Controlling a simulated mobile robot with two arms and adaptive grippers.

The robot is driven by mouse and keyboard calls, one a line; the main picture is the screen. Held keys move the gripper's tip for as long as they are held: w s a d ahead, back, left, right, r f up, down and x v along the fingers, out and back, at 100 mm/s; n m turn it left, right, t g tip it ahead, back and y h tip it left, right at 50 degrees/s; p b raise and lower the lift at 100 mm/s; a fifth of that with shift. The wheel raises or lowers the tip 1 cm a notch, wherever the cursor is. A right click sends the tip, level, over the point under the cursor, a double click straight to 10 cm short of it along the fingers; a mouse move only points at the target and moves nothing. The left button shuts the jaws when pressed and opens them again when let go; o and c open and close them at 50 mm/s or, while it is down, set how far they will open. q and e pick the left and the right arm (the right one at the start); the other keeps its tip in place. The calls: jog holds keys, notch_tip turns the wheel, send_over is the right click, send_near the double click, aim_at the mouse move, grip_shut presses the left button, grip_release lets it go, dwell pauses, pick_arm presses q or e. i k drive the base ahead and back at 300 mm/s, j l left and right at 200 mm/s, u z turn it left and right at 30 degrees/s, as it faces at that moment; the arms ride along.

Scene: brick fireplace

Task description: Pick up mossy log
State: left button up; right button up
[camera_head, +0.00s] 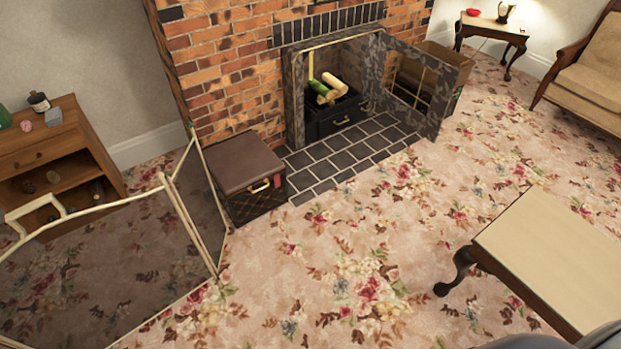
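A green log (318,87), which looks like the mossy log, lies inside the open brick fireplace (299,100). It is small in the picture, and its far end is hard to make out. Pale logs (334,83) lie beside it, close against it. They rest on top of a black box-like grate (322,127) with a handle on its front. Neither of my grippers shows in this view.
The fireplace's dark door (440,112) stands open to the right. A brown chest (236,166) sits left of the tiled hearth (345,157). A folding glass screen (180,215) stands front left, a pale-topped table (560,250) at right. Flowered carpet between them is clear.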

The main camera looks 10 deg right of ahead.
aim_at(320, 87)
jog(key=z, duration=0.9)
jog(key=i+z, duration=0.1)
jog(key=i, duration=0.95)
jog(key=i+j+z, duration=0.15)
jog(key=i, duration=0.4)
jog(key=i+j+z, duration=0.1)
jog(key=i, duration=0.4)
jog(key=i+j, duration=0.15)
jog(key=i, duration=0.35)
jog(key=i+z, duration=0.05)
